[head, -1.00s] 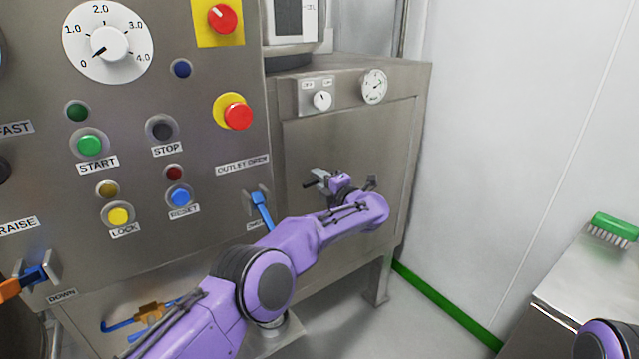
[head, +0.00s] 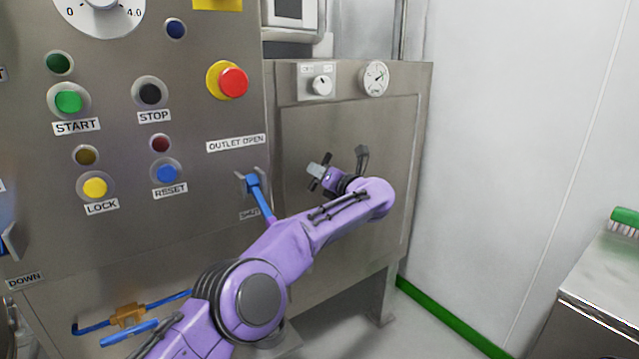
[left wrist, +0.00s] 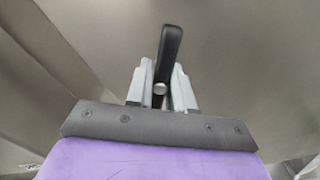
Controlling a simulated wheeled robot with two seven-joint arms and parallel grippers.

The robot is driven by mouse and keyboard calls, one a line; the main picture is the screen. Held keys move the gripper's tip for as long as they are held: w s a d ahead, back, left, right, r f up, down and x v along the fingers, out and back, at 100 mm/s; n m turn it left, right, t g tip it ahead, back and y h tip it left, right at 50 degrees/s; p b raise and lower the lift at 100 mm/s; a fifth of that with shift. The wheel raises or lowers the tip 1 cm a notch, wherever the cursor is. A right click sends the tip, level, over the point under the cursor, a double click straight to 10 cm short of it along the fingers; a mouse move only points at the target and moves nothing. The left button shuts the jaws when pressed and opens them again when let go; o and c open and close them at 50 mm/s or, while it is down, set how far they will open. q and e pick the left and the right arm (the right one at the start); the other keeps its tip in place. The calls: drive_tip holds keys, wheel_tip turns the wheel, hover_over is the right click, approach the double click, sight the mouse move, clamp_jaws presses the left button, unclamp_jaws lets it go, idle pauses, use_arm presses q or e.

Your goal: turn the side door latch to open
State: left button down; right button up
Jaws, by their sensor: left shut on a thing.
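The side door (head: 295,125) is the flat steel panel of the cabinet to the right of the control panel. Its latch has a black bar handle, seen close in the left wrist view (left wrist: 171,45) and small and dark in the head view (head: 313,185). My left gripper (head: 317,176) is at the door face with its jaws shut on the handle. In the left wrist view the grey fingers (left wrist: 160,88) lie on both sides of it. The handle stands steeply tilted in the head view; fingers partly hide it. My right gripper is not in view.
A blue outlet lever (head: 261,197) on the control panel's edge is close to my left forearm. A red button (head: 233,83) sits above it. A knob (head: 321,85) and gauge (head: 375,78) sit above the door. A steel table (head: 610,285) stands at right; floor between is clear.

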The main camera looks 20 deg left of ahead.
use_arm(q)
drive_tip(key=n+b, duration=0.1)
drive_tip(key=n, duration=0.2)
drive_tip(key=shift+f+n+b, duration=0.1)
drive_tip(key=shift+n+b, duration=0.2)
drive_tip(key=shift+b, duration=0.05)
drive_tip(key=shift+n+b, duration=0.5)
drive_tip(key=shift+n, duration=1)
drive_tip(key=c, duration=1)
unclamp_jaws()
drive_tip(key=b+v, duration=0.2)
drive_tip(key=v, duration=0.8)
drive_tip(key=shift+d, duration=0.25)
